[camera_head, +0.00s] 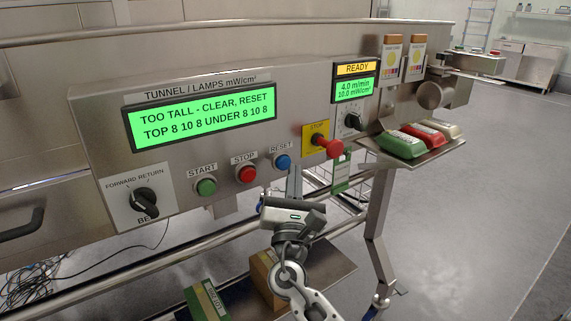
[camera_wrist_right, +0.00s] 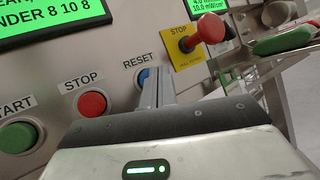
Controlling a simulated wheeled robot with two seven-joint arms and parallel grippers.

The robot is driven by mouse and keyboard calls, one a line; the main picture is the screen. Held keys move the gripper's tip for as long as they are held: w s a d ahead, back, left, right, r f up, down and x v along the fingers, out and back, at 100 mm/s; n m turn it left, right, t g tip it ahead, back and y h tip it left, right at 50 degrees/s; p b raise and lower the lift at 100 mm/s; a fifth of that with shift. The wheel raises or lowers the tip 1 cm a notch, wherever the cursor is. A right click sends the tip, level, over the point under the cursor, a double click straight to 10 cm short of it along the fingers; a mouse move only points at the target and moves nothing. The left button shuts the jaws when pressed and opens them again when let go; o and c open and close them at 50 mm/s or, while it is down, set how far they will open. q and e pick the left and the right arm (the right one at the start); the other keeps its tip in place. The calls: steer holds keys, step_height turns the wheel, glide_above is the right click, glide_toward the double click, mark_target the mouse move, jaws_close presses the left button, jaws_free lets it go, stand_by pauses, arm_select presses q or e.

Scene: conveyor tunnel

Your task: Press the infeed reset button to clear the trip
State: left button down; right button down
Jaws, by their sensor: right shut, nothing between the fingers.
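The blue reset button (camera_head: 283,162) sits on the steel control panel under a RESET label, right of the red stop button (camera_head: 247,174) and green start button (camera_head: 206,187). My right gripper (camera_head: 294,172) is shut and empty, its fingertips just below and right of the blue button. In the right wrist view the closed fingers (camera_wrist_right: 158,80) cover much of the reset button (camera_wrist_right: 143,77); whether they touch it I cannot tell. The display (camera_head: 203,117) reads "TOO TALL - CLEAR, RESET". My left gripper is not in view.
A red emergency stop knob (camera_head: 328,146) on a yellow plate projects close to the right of my gripper. A selector knob (camera_head: 145,203) is at lower left. A side tray (camera_head: 425,150) holds several coloured items. Boxes (camera_head: 208,300) lie on a shelf below.

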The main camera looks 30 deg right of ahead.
steer(key=shift+w, duration=0.45)
steer(key=shift+w+a+b, duration=0.1)
steer(key=shift+w+b, duration=0.35)
steer(key=shift+w, duration=0.1)
stand_by(0.8)
steer(key=shift+s, duration=1)
steer(key=s, duration=0.3)
steer(key=s+p, duration=0.1)
steer(key=s, duration=0.1)
steer(key=shift+d, duration=0.3)
